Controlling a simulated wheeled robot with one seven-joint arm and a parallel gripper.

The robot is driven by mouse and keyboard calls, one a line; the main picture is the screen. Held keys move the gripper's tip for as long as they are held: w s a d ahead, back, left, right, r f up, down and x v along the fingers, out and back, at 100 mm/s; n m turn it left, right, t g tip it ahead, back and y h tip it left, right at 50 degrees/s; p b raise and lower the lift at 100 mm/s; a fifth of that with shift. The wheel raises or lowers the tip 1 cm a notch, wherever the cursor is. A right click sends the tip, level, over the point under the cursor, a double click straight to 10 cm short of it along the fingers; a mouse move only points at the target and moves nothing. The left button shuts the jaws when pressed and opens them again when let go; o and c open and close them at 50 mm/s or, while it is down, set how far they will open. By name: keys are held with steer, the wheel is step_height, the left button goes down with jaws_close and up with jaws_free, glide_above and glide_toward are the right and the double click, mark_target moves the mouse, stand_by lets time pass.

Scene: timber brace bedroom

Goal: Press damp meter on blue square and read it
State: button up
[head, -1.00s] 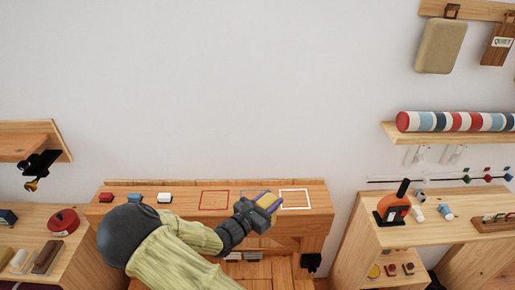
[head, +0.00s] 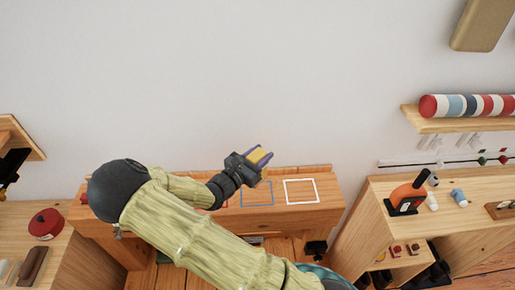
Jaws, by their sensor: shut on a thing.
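My gripper (head: 261,155) is shut on a small yellow thing (head: 258,157), seemingly the damp meter. Its fingers cover much of the thing, and no display or reading can be made out. The blue square (head: 258,206) is an outline on the wooden bench top, just below the gripper in the picture. The gripper and meter appear raised over the bench's back edge, against the wall; I cannot tell their exact height.
A white square outline (head: 302,203) lies right of the blue one on the bench (head: 328,196). My arm hides most of the bench's left part. A shelf unit at right holds an orange and black tool (head: 408,194). A red round tin (head: 46,224) stands at left.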

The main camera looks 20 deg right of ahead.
steer(key=shift+s, duration=0.15)
steer(key=shift+s+f, duration=0.1)
steer(key=f+b, duration=0.3)
steer(key=shift+w, duration=0.25)
steer(key=shift+s+a+f+b, duration=0.15)
steer(key=shift+s+f+b, duration=0.05)
steer(key=shift+f+b, duration=0.85)
steer(key=shift+f, duration=0.3)
steer(key=shift+w+f, duration=0.1)
steer(key=shift+f, duration=0.4)
stand_by(0.6)
stand_by(0.5)
